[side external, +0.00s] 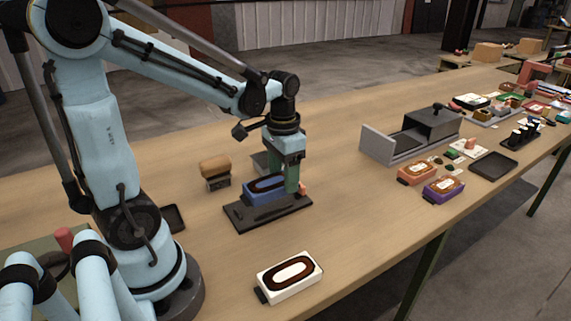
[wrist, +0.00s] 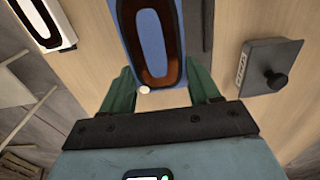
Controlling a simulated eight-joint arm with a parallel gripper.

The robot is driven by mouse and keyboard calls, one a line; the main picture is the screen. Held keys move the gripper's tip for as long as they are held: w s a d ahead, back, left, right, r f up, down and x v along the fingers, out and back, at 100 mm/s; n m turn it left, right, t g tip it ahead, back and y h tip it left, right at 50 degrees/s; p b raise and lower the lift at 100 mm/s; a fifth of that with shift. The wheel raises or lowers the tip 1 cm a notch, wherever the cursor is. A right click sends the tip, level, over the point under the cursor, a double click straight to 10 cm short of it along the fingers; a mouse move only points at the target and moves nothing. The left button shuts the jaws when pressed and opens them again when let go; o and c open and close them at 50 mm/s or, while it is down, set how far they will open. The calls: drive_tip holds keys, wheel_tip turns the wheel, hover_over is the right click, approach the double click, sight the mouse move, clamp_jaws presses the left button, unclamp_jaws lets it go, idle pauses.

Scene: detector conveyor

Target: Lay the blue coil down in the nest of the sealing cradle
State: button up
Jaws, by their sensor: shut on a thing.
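The blue coil (side external: 266,188), a blue block with a dark brown oval winding, is held in my gripper (side external: 285,185). It also shows in the wrist view (wrist: 169,20) between the two green fingers (wrist: 162,95), which are shut on it. In the side view it overlaps a low dark base (side external: 245,222), possibly the sealing cradle; I cannot tell for sure. In the wrist view bare wood shows to the left of the coil, so it seems raised rather than resting in the base. The nest is not clearly visible.
A white coil (side external: 288,277) lies at the front, apart. A brown-topped block (side external: 215,170) stands behind left. A grey box unit with an upright plate (side external: 377,146), orange (side external: 417,174) and purple (side external: 443,189) coils, and a dark tray (side external: 493,167) lie to the right.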

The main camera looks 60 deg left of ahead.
drive_tip(key=a, duration=0.1)
drive_tip(key=a+f, duration=0.2)
drive_tip(key=shift+w+a+f, duration=0.2)
drive_tip(key=shift+w+a, duration=0.15)
drive_tip(key=shift+a, duration=0.05)
drive_tip(key=shift+f, duration=1.95)
drive_tip(key=shift+f, duration=0.15)
drive_tip(key=o, duration=1.2)
drive_tip(key=shift+o, duration=0.2)
wheel_tip(320, 180, up, 12)
drive_tip(key=t, duration=0.6)
hover_over(278, 185)
drive_tip(key=d, duration=0.6)
drive_tip(key=shift+w+d+f+t, duration=0.25)
drive_tip(key=shift+w+t, duration=0.1)
drive_tip(key=shift+t, duration=0.25)
